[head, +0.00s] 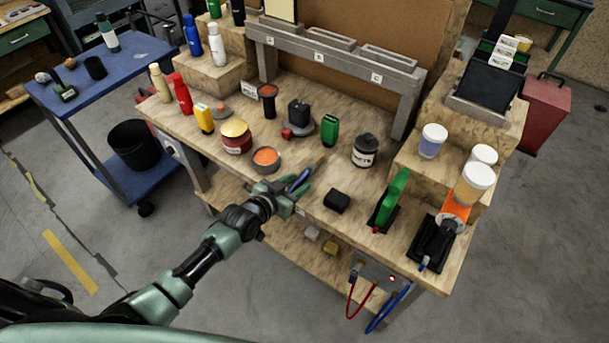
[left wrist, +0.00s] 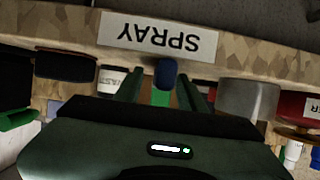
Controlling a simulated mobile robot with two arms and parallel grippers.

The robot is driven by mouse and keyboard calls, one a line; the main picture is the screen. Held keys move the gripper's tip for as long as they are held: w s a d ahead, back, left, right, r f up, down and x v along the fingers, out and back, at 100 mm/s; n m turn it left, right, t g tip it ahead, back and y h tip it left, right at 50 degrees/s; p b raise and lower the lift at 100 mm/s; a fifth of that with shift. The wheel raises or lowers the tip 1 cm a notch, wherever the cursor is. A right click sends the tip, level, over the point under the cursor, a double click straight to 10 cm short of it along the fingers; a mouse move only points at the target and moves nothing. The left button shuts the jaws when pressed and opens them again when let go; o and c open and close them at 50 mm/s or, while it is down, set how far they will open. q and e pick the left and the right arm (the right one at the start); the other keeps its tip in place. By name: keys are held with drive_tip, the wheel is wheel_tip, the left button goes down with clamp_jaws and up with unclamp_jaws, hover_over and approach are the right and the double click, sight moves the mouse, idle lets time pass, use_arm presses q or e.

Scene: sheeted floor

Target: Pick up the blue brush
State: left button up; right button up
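The blue brush (head: 300,180) lies near the front edge of the wooden workbench (head: 330,175), with a tan tip pointing away from me. My left gripper (head: 296,188) is at the brush, low over the bench edge. In the left wrist view, the brush's blue end (left wrist: 166,73) shows between the two fingers (left wrist: 163,92), with apparent gaps on both sides. The gripper looks open around it. Its lower part is hidden by the gripper body. My right gripper is not in view.
An orange-filled metal bowl (head: 267,159) stands close left of the brush. A black block (head: 337,201) lies to its right, and a black-lidded jar (head: 365,150) stands behind. A green tool (head: 393,197) stands farther right. The bench front carries a SPRAY label (left wrist: 159,37).

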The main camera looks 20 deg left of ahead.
use_arm(q)
clamp_jaws()
drive_tip(key=shift+r, duration=0.15)
